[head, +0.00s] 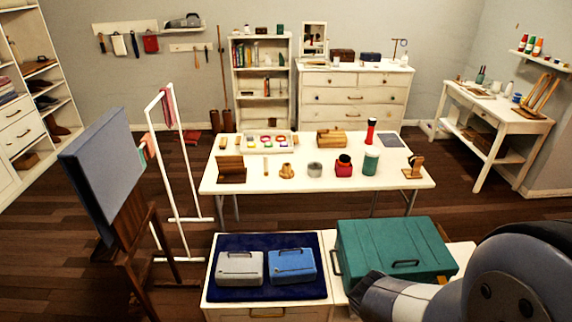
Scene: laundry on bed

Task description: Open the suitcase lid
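The suitcase (375,240) is a large teal-green case lying flat on a white surface at the front right in the head view. Its ribbed lid looks shut. A dark handle lies on its top near the front edge, and another dark handle sticks out at its left side. My arm comes in from the lower right and covers the front right part of the suitcase. A grey and dark part of my arm lies in front of the case's front side. No gripper fingers show, so I cannot see them or any contact with the case.
Left of the suitcase, a silver case (240,267) and a blue case (291,265) lie on a dark blue mat (258,294). Behind stands a white table (245,151) with a red bottle (370,131), a green canister (371,161) and several small items. Wooden floor is free between them.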

